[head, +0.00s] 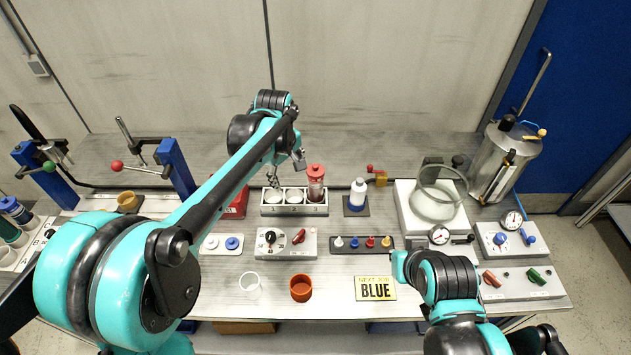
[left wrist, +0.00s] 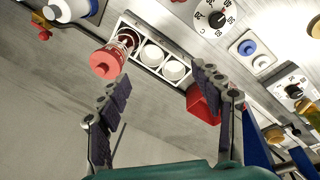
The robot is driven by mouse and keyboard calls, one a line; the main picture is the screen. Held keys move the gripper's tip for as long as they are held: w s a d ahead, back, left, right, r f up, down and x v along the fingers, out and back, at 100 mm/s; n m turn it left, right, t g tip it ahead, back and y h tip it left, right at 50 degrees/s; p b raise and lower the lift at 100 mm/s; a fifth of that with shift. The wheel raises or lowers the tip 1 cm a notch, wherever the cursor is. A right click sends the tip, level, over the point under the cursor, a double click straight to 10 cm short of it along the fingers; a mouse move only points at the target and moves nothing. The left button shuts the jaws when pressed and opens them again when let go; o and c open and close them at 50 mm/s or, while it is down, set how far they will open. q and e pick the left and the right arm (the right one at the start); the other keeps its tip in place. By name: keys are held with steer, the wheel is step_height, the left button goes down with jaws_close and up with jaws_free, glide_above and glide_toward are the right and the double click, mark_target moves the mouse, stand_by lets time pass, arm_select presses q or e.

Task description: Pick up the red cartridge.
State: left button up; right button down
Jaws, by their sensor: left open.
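The red cartridge (head: 316,183) has a red cap and a clear body with red inside. It stands upright in the right slot of a pale three-slot rack (head: 295,210). In the left wrist view the cartridge (left wrist: 108,58) and the rack (left wrist: 178,45) show at upper left. My left gripper (head: 286,168) is open and empty, behind and left of the cartridge and apart from it. In the left wrist view its spread fingers (left wrist: 155,82) have the cartridge cap beyond the left fingertip.
A knob panel (head: 286,243) is in front. Behind the rack the bench is fairly clear.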

mark_target(316, 167)
arm_select(q)
steer(key=w+d+f+n+p, duration=0.1)
steer(key=w+d, duration=0.1)
steer(key=w+d+f+n+g+p, duration=0.1)
steer(key=w+d+p, duration=0.1)
steer(key=w, duration=0.1)
steer(key=w+d+f+n+g+p, duration=0.1)
steer(key=w+d+f+n+p, duration=0.1)
steer(key=d, duration=0.1)
steer(key=shift+w+f, duration=0.1)
steer(key=shift+w, duration=0.2)
steer(key=shift+w+d+f, duration=0.15)
steer(key=shift+f, duration=0.15)
steer(key=shift+d+f, duration=0.1)
steer(key=shift+f, duration=0.15)
steer(key=shift+n, duration=0.3)
steer(key=f, duration=0.7)
steer(key=shift+w+f+b, duration=0.3)
steer(key=shift+f+b, duration=0.1)
steer(key=shift+r, duration=0.1)
jaws_close()
